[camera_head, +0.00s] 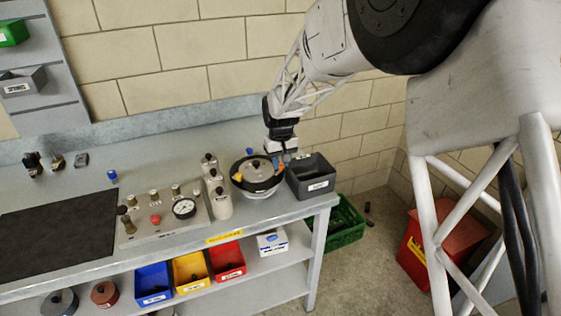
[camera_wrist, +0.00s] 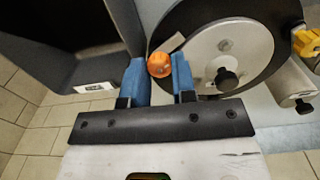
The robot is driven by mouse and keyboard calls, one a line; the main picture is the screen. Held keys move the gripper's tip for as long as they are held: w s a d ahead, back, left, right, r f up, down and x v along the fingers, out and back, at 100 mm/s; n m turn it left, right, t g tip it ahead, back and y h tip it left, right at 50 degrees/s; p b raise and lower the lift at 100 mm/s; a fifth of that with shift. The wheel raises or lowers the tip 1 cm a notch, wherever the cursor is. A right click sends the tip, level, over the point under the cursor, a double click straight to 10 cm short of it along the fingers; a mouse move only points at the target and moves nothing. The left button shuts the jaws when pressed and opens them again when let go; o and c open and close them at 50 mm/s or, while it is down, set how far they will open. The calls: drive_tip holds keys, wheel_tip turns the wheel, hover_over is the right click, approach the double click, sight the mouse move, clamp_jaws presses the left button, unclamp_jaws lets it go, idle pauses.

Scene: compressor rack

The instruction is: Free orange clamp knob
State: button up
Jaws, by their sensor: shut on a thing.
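The orange clamp knob (camera_wrist: 159,65) sits at the rim of a round black-and-silver lidded vessel in the wrist view. My gripper (camera_wrist: 158,75) has its two blue fingers on either side of the knob, shut on it. In the head view my gripper (camera_head: 280,157) reaches down to the right rim of the vessel (camera_head: 257,174), and the orange knob (camera_head: 282,168) shows in small part beside the fingers. A yellow clamp knob (camera_head: 238,177) is on the vessel's left rim; it also shows in the wrist view (camera_wrist: 306,43). A black knob (camera_wrist: 226,79) stands on the silver lid.
A dark grey bin (camera_head: 311,177) stands close on the right of the vessel. White cylinders (camera_head: 219,194) and a gauge panel (camera_head: 163,216) stand to its left. A black mat (camera_head: 50,238) lies further left. A green crate (camera_head: 345,222) is on the floor.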

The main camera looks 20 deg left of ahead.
drive_tip(key=n, duration=0.5)
drive_tip(key=shift+n, duration=0.4)
drive_tip(key=o, duration=0.9)
drive_tip(key=shift+o, duration=0.2)
drive_tip(key=shift+r, duration=0.15)
drive_tip(key=shift+r, duration=3.75)
